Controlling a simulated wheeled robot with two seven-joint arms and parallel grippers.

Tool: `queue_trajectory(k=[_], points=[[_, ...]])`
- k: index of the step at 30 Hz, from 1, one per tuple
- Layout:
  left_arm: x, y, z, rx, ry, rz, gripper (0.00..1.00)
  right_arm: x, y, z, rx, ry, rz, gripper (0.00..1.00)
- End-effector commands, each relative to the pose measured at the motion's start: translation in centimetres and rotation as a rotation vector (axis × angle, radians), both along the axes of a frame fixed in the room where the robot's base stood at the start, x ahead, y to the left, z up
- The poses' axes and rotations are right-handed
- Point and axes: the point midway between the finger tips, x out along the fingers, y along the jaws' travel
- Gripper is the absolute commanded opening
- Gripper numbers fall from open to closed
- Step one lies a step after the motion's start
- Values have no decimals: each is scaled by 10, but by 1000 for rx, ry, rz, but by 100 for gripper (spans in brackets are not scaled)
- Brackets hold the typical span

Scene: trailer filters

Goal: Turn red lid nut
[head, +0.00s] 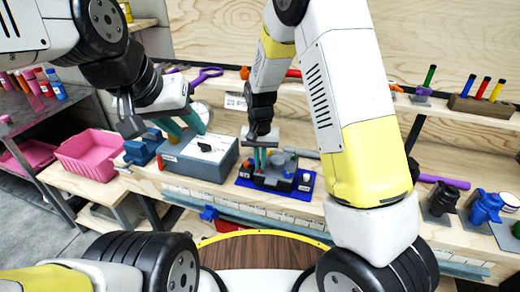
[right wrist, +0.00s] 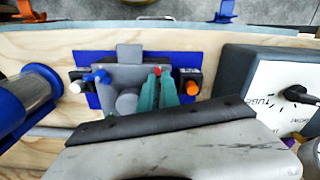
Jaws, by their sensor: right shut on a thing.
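A grey filter fixture (head: 272,175) sits on a blue mat (head: 300,188) on the wooden bench. In the right wrist view the fixture (right wrist: 127,78) carries a small red lid nut (right wrist: 157,71), partly hidden by my fingers. My right gripper (head: 262,160) reaches down over the fixture. In the right wrist view its teal fingers (right wrist: 158,88) are shut on the red nut from both sides. The nut is hidden in the head view. My left gripper (head: 188,122) is open and empty, its teal fingers apart above the grey dial box (head: 190,166).
The dial box (right wrist: 265,85) stands close beside the mat. A blue knob (right wrist: 101,76) and an orange-capped part (right wrist: 193,88) flank the nut. A blue cylinder (right wrist: 25,100) stands at the other side. A pink bin (head: 88,160) is at left.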

Motion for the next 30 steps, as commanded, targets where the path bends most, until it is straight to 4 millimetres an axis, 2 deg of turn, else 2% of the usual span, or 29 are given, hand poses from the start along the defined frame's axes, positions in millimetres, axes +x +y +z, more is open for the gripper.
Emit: queue_trajectory(k=[12, 30], points=[[0, 0, 0, 0, 0, 0, 36, 1, 0, 1, 1, -2, -212, 0], [0, 0, 0, 0, 0, 0, 36, 1, 0, 1, 2, -2, -249, 0]])
